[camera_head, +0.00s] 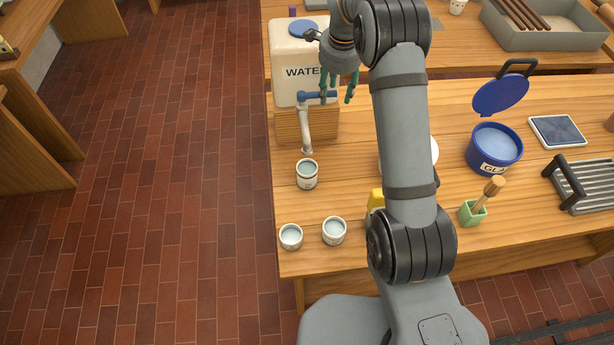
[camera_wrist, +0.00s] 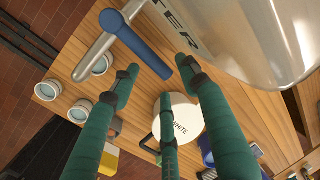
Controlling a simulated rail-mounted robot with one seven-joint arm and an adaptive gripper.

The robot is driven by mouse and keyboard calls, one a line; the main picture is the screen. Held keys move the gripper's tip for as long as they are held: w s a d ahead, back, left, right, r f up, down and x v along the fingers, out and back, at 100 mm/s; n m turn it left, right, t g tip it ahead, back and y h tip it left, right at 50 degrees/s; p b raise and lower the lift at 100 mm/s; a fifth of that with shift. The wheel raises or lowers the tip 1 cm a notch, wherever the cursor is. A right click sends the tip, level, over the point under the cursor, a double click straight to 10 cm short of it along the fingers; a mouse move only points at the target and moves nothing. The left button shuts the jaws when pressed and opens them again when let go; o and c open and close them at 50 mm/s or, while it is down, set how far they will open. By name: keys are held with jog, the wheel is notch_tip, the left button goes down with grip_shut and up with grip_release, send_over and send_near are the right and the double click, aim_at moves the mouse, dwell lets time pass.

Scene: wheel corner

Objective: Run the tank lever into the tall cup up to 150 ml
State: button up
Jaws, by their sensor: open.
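The white water tank (camera_head: 290,62) stands on a wooden block at the table's left end. Its blue lever (camera_head: 311,97) sits on top of a grey spout (camera_head: 305,135); the lever (camera_wrist: 140,45) and the spout (camera_wrist: 97,57) also show in the wrist view. The tall cup (camera_head: 307,177) stands upright below the spout outlet. Its inside looks bluish, but I cannot read a level. My gripper (camera_head: 339,97) is open and empty, with green fingers beside the lever's free end. In the wrist view the fingertips (camera_wrist: 158,73) are around that end; contact is unclear.
Two shorter cups (camera_head: 291,238) (camera_head: 334,232) stand near the front left edge. A blue glaze bucket (camera_head: 494,151), a green pot (camera_head: 472,213) with a brush and a tablet (camera_head: 557,132) are to the right. A white container (camera_wrist: 180,115) is partly hidden by my arm.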

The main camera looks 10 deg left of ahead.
jog(key=shift+w+d+b, duration=0.15)
jog(key=shift+d+b, duration=0.4)
jog(key=shift+d, duration=2.2)
notch_tip(320, 180, up, 12)
jog(key=s, duration=0.2)
jog(key=shift+s+d, duration=0.15)
jog(key=shift+d, duration=0.1)
jog(key=shift+f, duration=0.15)
notch_tip(320, 180, down, 12)
jog(key=w+a, duration=0.2)
jog(key=shift+w+d, duration=0.1)
